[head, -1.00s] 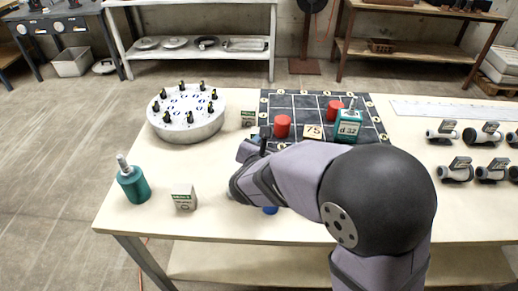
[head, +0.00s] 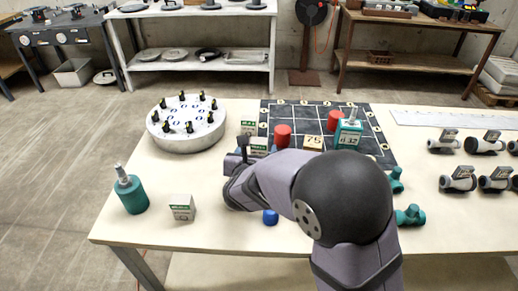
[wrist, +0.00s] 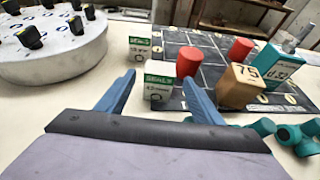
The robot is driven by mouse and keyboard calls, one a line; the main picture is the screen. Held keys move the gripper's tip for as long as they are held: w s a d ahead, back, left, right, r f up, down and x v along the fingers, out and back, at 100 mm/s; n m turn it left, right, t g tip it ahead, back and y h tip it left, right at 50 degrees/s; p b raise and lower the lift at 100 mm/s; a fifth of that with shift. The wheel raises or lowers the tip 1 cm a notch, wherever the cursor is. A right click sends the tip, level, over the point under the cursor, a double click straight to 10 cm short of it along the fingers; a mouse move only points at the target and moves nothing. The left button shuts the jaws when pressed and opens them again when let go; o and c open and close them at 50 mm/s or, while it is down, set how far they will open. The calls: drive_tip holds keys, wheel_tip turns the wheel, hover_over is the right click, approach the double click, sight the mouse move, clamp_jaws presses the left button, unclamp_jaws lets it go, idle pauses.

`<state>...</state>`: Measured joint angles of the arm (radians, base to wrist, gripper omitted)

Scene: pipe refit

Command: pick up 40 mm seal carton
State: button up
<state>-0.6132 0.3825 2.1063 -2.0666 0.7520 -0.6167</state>
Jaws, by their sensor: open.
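My gripper (head: 243,152) is open and empty, low over the table. In the wrist view its two blue fingers (wrist: 160,84) point ahead, with a white and green seal carton (wrist: 158,88) standing upright in the gap seen between them, seemingly just beyond the tips. This carton is partly hidden in the head view (head: 258,147). A second similar carton (wrist: 140,48) stands behind it, also in the head view (head: 248,127). A third carton (head: 181,207) stands at the front left. The size print is too small to tell surely which is 40 mm.
Red cylinders (wrist: 188,63), a wooden 75 block (wrist: 240,87) and a teal d 32 block (head: 348,134) stand on the dark grid board (head: 290,108). A round grey fixture (head: 187,140) is left, a teal bottle (head: 131,192) front left. Teal fittings (head: 409,215) lie right.

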sight(258, 147)
drive_tip(key=shift+p+x, duration=0.3)
drive_tip(key=shift+x, duration=1.85)
drive_tip(key=shift+a+r, duration=0.1)
drive_tip(key=shift+c, duration=0.2)
drive_tip(key=c, duration=1.1)
drive_tip(key=shift+r, duration=0.15)
